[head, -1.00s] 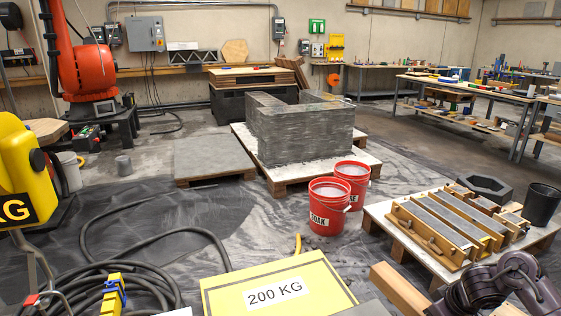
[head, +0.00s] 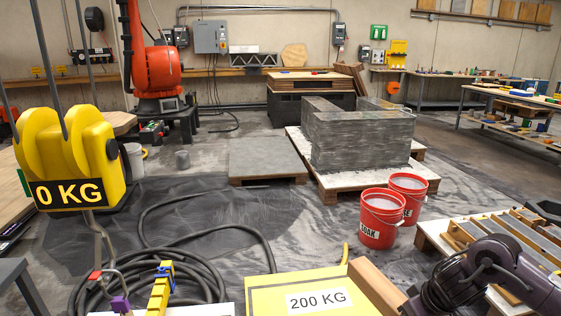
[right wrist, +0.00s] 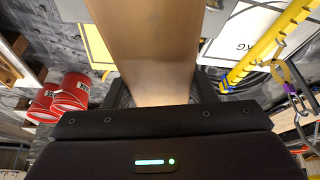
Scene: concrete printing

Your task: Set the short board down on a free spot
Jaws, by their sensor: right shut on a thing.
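The short board (head: 375,287) is a plain brown wooden piece. In the head view its end shows at the bottom, beside the right edge of the yellow 200 KG panel (head: 265,292). In the right wrist view the board (right wrist: 150,45) runs up from between the dark fingers of my right gripper (right wrist: 163,92), which is shut on it. The board's lower end is hidden in the gripper. In the head view my right arm comes in at the lower right and the fingers are out of sight. My left gripper is in neither current view.
Two red buckets (head: 380,217) (head: 408,197) stand on the sheeted floor. A pallet with wooden moulds (head: 500,240) is at right. A low grey-topped pallet (head: 266,158) looks bare. Coiled hose (head: 150,285) and a hanging yellow scale (head: 75,150) occupy the left.

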